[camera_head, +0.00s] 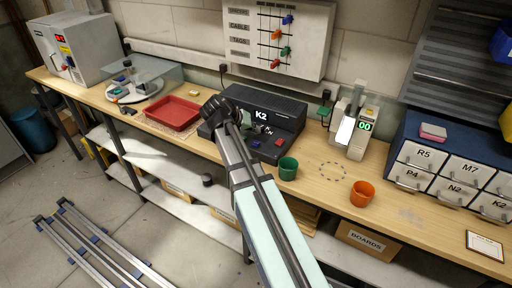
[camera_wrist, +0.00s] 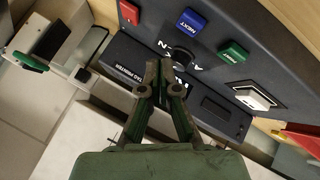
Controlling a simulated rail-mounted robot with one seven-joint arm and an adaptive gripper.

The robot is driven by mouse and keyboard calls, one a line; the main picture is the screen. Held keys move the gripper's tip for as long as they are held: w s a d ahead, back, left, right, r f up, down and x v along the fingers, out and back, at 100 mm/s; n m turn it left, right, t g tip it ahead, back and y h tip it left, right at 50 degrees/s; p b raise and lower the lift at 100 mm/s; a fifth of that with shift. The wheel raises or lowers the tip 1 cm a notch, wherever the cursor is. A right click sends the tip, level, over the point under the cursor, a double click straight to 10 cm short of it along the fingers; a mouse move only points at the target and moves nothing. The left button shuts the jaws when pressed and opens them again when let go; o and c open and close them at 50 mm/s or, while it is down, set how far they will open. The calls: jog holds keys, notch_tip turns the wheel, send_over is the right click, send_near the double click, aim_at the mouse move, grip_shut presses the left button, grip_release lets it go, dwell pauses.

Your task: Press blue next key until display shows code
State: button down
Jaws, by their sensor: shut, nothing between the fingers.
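A dark console (camera_head: 290,112) stands on the bench, and its display (camera_head: 262,115) reads K2 in the head view. In the wrist view its blue NEXT key (camera_wrist: 191,21) lies between a red key (camera_wrist: 129,12) and a green key (camera_wrist: 232,51). A round black knob (camera_wrist: 181,56) sits below the blue key. My gripper (camera_wrist: 163,65) is shut and empty over the console, left of the knob and apart from the blue key in the picture. Its fingers cover part of the display. In the head view my gripper (camera_head: 217,110) is at the console's left part.
A red tray (camera_head: 173,112) lies left of the console. A green cup (camera_head: 288,168) stands close in front of it, and an orange cup (camera_head: 362,193) stands farther right. A device showing 00 (camera_head: 364,127) and labelled drawers (camera_head: 424,155) stand to the right. A board (camera_head: 275,38) hangs behind.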

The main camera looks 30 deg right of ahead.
aim_at(255, 144)
jog(key=shift+f+b, duration=0.6)
jog(key=shift+f, duration=0.9)
jog(key=shift+f, duration=0.15)
jog(key=shift+f, duration=0.3)
jog(key=shift+f+b, duration=0.45)
jog(key=shift+b, duration=0.1)
dwell(0.8)
dwell(0.4)
jog(key=shift+r+p, duration=0.5)
jog(key=shift+r, duration=0.45)
jog(key=shift+r+p, duration=1.45)
jog(key=shift+r, duration=1.05)
